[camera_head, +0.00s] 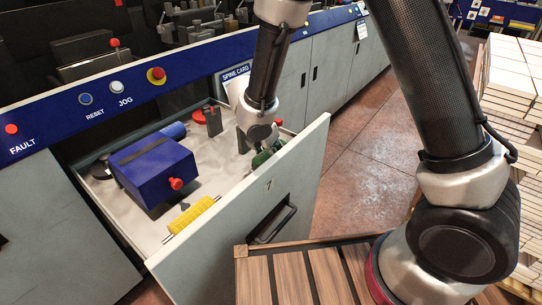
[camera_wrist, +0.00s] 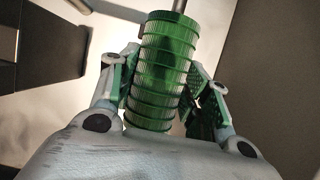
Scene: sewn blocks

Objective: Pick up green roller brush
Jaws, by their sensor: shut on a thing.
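The green roller brush (camera_wrist: 162,70) is a ribbed green cylinder with a metal shaft, standing out ahead of my gripper in the wrist view. My gripper (camera_wrist: 160,85) has its two fingers on either side of the brush and is shut on it. In the head view my gripper reaches down into the open drawer (camera_head: 215,165) near its right front panel. There only a dark green part of the brush (camera_head: 262,158) shows; the rest is hidden by my gripper and the panel.
A blue box with a red knob (camera_head: 155,170) and a yellow roller brush (camera_head: 190,214) lie in the drawer. A blue cylinder (camera_head: 173,130) and a red round thing (camera_head: 199,116) lie at the back. The drawer's front panel (camera_head: 240,220) stands close to my gripper.

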